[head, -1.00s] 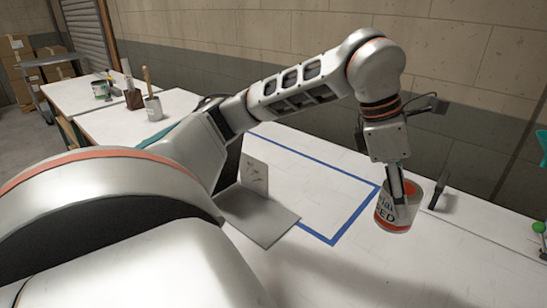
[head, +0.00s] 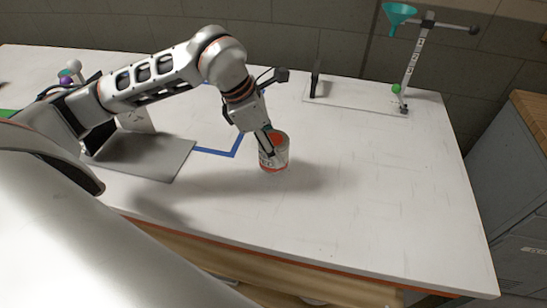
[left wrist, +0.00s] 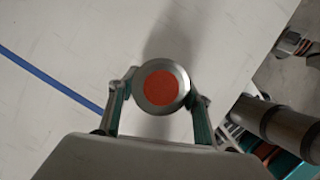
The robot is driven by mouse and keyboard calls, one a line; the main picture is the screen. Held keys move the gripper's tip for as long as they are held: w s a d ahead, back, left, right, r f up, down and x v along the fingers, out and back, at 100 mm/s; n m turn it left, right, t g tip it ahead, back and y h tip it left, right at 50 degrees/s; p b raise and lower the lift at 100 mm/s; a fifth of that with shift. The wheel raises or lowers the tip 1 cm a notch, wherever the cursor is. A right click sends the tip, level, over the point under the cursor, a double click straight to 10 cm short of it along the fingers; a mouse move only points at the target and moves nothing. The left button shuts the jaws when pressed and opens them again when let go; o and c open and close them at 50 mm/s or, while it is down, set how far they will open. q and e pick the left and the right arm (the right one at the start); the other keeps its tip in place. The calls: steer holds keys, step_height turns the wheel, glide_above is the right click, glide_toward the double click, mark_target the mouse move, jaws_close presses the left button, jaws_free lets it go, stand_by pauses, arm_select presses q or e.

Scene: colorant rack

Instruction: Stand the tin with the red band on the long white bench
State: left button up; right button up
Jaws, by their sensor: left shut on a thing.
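The tin (head: 277,161) is a small metal can with a reddish-orange lid and a red band low on its side. It stands roughly upright in my left gripper (head: 268,147), over the white bench (head: 390,190). In the left wrist view the tin's round red-centred lid (left wrist: 161,88) sits between the two fingers of the left gripper (left wrist: 160,102), which is shut on it. I cannot tell whether the tin's base touches the bench top. My right gripper is not in view.
Blue tape (head: 218,153) and a grey plate (head: 145,155) lie left of the tin. A stand with a teal funnel (head: 399,14) is at the back right, beside a black upright (head: 316,80). The bench is clear to the right and front. Grey cabinets (head: 512,185) stand beyond its right end.

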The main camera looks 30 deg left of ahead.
arm_select(q)
steer(key=shift+f, duration=2.15)
steer(key=shift+f, duration=0.1)
steer(key=o, duration=1.2)
steer(key=shift+f, duration=0.1)
steer(key=shift+r, duration=0.3)
steer(key=v, duration=1.1)
steer(key=shift+s+a+r, duration=0.1)
steer(key=shift+s+r, duration=0.1)
steer(key=shift+r, duration=0.15)
